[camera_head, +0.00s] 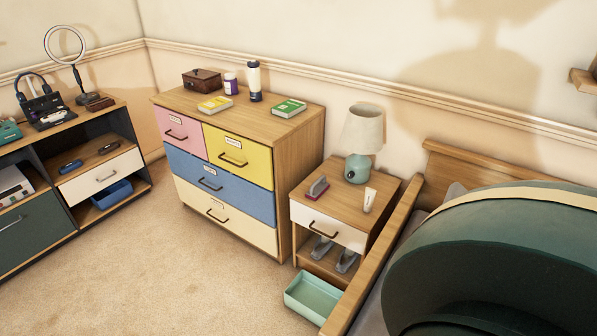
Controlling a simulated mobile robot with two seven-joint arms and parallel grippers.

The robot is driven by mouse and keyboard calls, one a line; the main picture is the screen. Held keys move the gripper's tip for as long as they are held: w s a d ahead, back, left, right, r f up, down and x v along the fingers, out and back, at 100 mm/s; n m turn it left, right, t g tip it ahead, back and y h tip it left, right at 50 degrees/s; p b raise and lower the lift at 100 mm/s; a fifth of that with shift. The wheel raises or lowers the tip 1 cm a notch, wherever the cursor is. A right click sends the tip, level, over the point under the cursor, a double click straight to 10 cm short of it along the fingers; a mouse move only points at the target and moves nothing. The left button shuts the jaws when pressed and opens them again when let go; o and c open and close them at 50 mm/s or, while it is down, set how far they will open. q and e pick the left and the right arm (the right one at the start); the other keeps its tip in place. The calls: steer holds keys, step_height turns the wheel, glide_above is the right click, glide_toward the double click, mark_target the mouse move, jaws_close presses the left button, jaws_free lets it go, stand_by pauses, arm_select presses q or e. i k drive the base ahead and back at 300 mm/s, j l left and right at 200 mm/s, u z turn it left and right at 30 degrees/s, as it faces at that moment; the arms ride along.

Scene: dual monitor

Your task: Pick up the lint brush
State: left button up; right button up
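A small item with a grey top and a dark red base (317,188) lies on the nightstand top (345,203), left of the lamp; it may be the lint brush, but it is too small to be sure. A brown, brush-like item (100,104) lies on the left shelf unit, beside the ring light; I cannot tell what it is either. Neither of my grippers is in view.
A teal lamp (357,168) and a white tube (369,200) share the nightstand. A coloured dresser (222,187) stands left of it. A mint bin (312,298) is on the floor. A bed frame and large green rounded form (490,265) fill the right. Carpet (160,270) is clear.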

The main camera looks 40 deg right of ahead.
mark_target(320, 185)
steer(key=i+j+z, duration=0.1)
steer(key=i+z, duration=0.35)
steer(key=i+j+z, duration=0.3)
steer(key=i+z, duration=0.2)
steer(key=i+j+z, duration=0.75)
steer(key=j+z, duration=0.15)
steer(key=i+j+z, duration=0.1)
steer(key=i, duration=0.3)
steer(key=i+j+z, duration=0.1)
steer(key=i+j, duration=0.15)
steer(key=i, duration=0.15)
steer(key=i+j+z, duration=0.1)
steer(key=i, duration=0.25)
steer(key=j, duration=0.1)
